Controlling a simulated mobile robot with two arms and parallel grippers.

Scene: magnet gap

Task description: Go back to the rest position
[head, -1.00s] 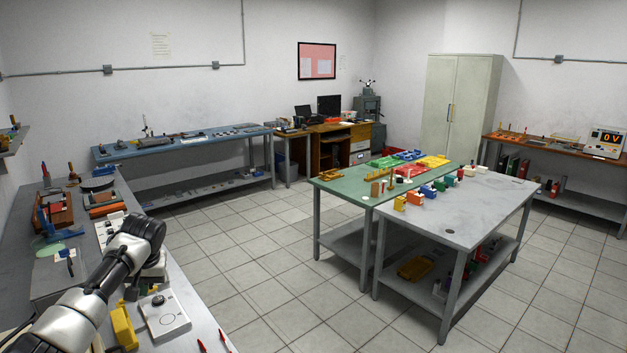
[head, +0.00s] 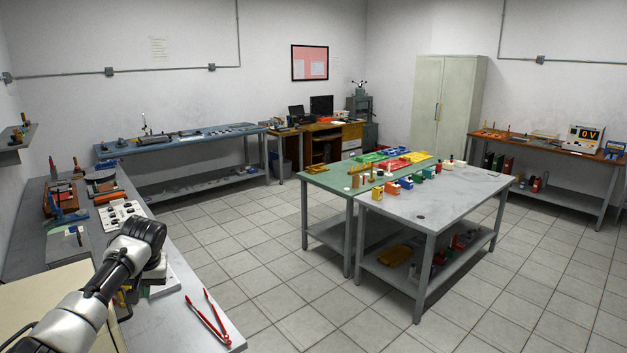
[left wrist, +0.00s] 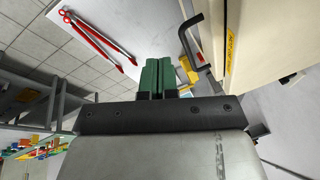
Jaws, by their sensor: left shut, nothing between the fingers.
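My left arm reaches in from the lower left of the head view over the grey workbench (head: 175,322). Its wrist hides most of the gripper there. In the left wrist view my left gripper (left wrist: 167,64) shows two green fingers shut together with nothing between them. It is above the workbench, apart from the red tongs (left wrist: 100,38) and beside a cream case (left wrist: 265,45) with a black handle. My right gripper is in neither view.
The red tongs also lie near the bench's front edge in the head view (head: 210,318). The cream case (head: 45,305) is partly behind my arm.

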